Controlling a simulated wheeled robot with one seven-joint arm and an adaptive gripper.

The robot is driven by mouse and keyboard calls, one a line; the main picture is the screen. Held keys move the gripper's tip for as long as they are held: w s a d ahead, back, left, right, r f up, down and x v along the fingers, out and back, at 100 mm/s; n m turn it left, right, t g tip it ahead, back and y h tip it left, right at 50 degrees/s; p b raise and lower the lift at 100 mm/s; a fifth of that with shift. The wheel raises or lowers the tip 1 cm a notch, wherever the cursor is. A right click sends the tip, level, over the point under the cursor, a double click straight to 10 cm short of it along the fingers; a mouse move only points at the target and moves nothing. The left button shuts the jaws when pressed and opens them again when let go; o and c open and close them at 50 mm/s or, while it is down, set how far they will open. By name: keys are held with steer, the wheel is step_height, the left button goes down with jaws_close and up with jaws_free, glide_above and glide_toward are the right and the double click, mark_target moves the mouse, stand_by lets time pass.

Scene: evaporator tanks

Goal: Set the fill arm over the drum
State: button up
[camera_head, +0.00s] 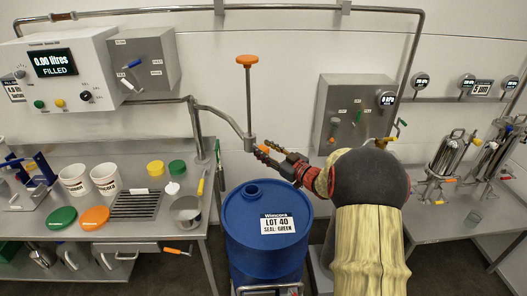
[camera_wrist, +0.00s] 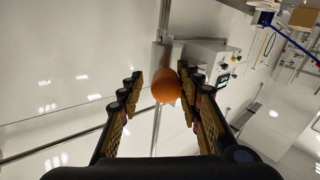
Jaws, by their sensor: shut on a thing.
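The fill arm (camera_head: 222,118) is a grey pipe reaching right from a post on the left bench to an upright block with a tall rod and an orange knob (camera_head: 247,60). The blue drum (camera_head: 262,240) stands below, labelled "LOT 40, SEAL: GREEN". Its round top opening (camera_head: 252,190) shows below the fill arm's end in the picture; exact alignment in depth is unclear. My gripper (camera_head: 266,152) is at the fill arm's end, above the drum's far edge. In the wrist view, an orange grip (camera_wrist: 165,86) on the arm sits between my fingers (camera_wrist: 162,78).
The left bench holds white tubs (camera_head: 105,178), coloured lids, a drain rack (camera_head: 136,205) and a steel pot (camera_head: 186,212). The wall unit (camera_head: 70,75) reads "0.00 litres FILLED". The right bench carries metal canisters (camera_head: 447,155). A grey control box (camera_head: 350,110) is behind my arm.

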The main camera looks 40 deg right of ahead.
steer(key=o, duration=0.4)
steer(key=shift+d+r, duration=0.1)
steer(key=shift+d, duration=0.1)
steer(key=shift+s+a, duration=0.1)
steer(key=s, duration=0.4)
steer(key=s+d, duration=0.1)
steer(key=s, duration=0.6)
steer(key=shift+s+d, duration=0.3)
steer(key=shift+d, duration=0.1)
